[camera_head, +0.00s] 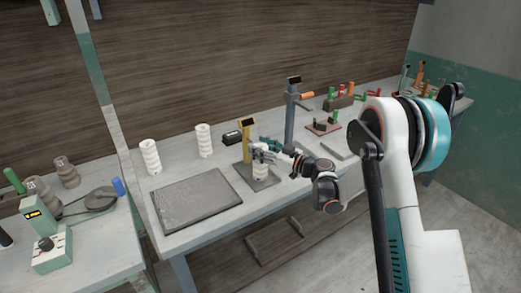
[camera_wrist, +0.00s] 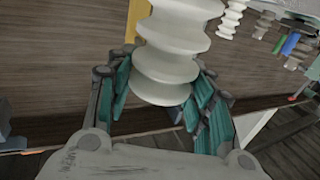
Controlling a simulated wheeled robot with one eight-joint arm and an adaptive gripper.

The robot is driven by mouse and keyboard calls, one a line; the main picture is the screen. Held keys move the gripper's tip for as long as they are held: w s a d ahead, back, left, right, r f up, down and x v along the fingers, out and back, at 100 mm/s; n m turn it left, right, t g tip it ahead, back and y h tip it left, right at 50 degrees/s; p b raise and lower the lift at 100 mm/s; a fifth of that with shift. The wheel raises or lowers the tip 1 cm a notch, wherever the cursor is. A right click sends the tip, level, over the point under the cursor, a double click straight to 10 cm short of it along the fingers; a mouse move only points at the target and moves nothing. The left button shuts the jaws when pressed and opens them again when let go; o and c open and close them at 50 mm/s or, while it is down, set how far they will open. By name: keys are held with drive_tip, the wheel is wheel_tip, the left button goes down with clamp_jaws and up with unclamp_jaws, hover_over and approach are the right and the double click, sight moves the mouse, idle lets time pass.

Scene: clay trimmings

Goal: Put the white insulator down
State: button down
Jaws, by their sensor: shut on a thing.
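My gripper (camera_head: 263,154) is shut on a ribbed white insulator (camera_head: 260,171). The held insulator is upright over the dark base plate of a yellow stand with a small display (camera_head: 246,130). I cannot tell whether its bottom touches the plate. In the wrist view the white insulator (camera_wrist: 170,70) fills the middle, between the teal fingers of my gripper (camera_wrist: 165,82). Two similar white insulators stand upright on the table, one at the left (camera_head: 151,157) and one farther back (camera_head: 204,141).
A dark flat mat (camera_head: 195,200) lies bare on the table's front left. A grey post stand (camera_head: 290,120) rises right of the yellow stand. A reddish board (camera_head: 323,128) and a grey plate (camera_head: 338,149) lie farther right. A side bench with a green device (camera_head: 45,240) is at left.

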drive_tip(key=shift+r, duration=0.1)
drive_tip(key=shift+f, duration=0.2)
drive_tip(key=c, duration=0.8)
unclamp_jaws()
drive_tip(key=shift+r, duration=0.1)
drive_tip(key=shift+o, duration=0.2)
drive_tip(key=shift+r, duration=0.1)
